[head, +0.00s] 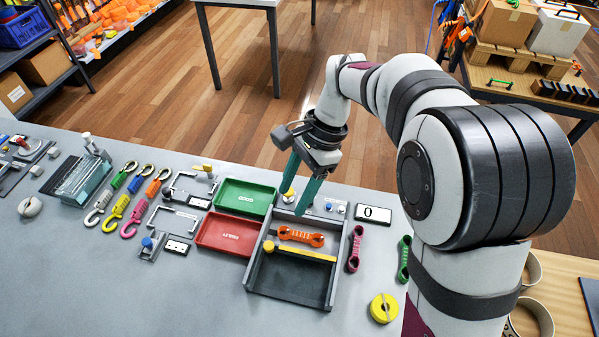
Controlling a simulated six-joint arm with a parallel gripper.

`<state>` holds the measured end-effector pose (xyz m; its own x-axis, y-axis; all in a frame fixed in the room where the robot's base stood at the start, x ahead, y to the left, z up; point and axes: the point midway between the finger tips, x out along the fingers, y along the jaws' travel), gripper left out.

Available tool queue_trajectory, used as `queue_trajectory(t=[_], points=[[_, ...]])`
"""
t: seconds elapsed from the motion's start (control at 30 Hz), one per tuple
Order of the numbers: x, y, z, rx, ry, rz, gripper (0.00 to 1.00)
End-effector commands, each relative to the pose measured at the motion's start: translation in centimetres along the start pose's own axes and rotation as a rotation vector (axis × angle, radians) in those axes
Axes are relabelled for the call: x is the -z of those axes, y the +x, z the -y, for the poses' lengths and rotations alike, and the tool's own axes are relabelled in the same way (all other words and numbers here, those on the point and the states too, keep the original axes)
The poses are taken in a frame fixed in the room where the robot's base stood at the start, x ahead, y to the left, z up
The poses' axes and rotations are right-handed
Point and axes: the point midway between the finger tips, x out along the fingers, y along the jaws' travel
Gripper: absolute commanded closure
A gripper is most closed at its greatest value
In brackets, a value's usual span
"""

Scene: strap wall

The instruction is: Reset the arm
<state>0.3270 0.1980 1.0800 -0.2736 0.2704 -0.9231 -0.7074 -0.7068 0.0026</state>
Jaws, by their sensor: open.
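My gripper (300,186) hangs from my arm above the back of a grey open box (290,285) on the grey table. Its two long green fingers point down and are apart, with nothing seen between them. An orange strap-like piece (301,236) lies in the box, near its back. A yellow bar (303,251) with a round end at the left crosses the box. Part of the box's back edge is hidden behind the fingers.
A green tray (244,197) and a red tray (228,234) stand left of the box. A counter reading 0 (373,214), a pink piece (355,248), a green piece (404,258) and a yellow disc (384,308) lie right. Several hooks (134,215) lie farther left. The front left table is clear.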

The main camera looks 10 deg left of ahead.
Motion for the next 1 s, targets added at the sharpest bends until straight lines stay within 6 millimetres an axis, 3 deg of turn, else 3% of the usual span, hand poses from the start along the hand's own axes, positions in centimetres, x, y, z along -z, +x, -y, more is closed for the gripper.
queue_trajectory(t=[0.17, 0.27, 0.37, 0.4, 0.5, 0.6, 0.7, 1.0], points=[[0.0, -0.7, -1.0, 0.009, -0.013, -0.01, 0.43], [-0.1, -3.3, -6.1, 0.042, -0.07, -0.062, 0.43], [-0.9, -4.6, -13.6, 0.067, -0.159, -0.14, 0.43], [-1.3, -4.4, -16.4, 0.07, -0.192, -0.169, 0.43], [-2.2, -2.9, -21.7, 0.069, -0.261, -0.233, 0.43], [-2.8, -1.4, -24.6, 0.062, -0.304, -0.269, 0.43], [-2.9, -0.7, -25.6, 0.057, -0.321, -0.282, 0.43], [-2.9, -0.7, -25.6, 0.056, -0.322, -0.281, 0.43]])
